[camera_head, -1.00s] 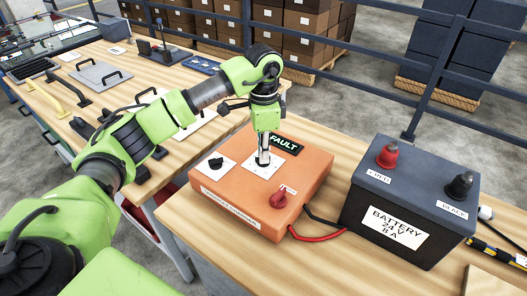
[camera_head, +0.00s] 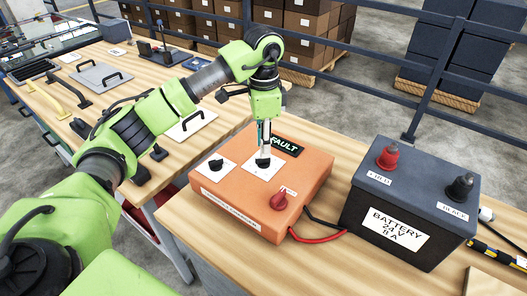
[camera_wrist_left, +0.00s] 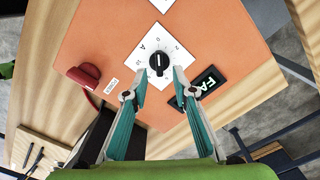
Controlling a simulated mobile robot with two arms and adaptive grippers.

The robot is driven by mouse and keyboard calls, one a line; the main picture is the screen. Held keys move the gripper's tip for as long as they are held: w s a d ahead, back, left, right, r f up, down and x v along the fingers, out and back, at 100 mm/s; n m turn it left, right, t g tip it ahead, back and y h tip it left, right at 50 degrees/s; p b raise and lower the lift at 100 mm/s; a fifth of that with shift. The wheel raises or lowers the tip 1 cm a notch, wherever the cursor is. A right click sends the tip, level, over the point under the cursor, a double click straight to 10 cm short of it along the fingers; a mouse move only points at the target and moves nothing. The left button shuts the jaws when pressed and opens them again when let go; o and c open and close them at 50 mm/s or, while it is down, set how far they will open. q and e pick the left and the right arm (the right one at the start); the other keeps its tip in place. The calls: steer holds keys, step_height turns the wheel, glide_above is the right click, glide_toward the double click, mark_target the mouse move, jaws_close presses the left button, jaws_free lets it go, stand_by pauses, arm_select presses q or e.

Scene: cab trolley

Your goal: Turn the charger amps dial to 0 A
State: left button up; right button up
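My left gripper (camera_head: 264,150) points down just above this dial. In the left wrist view its fingertips (camera_wrist_left: 159,76) are apart, on either side of the dial's near edge, with nothing between them. My right gripper is not in view.
A second black dial (camera_head: 215,164) and a red knob (camera_head: 278,201) sit on the charger's top. A dark battery (camera_head: 408,205) stands to the right, joined by red and black cables. Another bench (camera_head: 150,75) with handles and plates lies behind left.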

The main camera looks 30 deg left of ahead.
arm_select(q)
step_height(320, 180, up, 8)
steer(key=shift+r, duration=0.15)
stand_by(0.6)
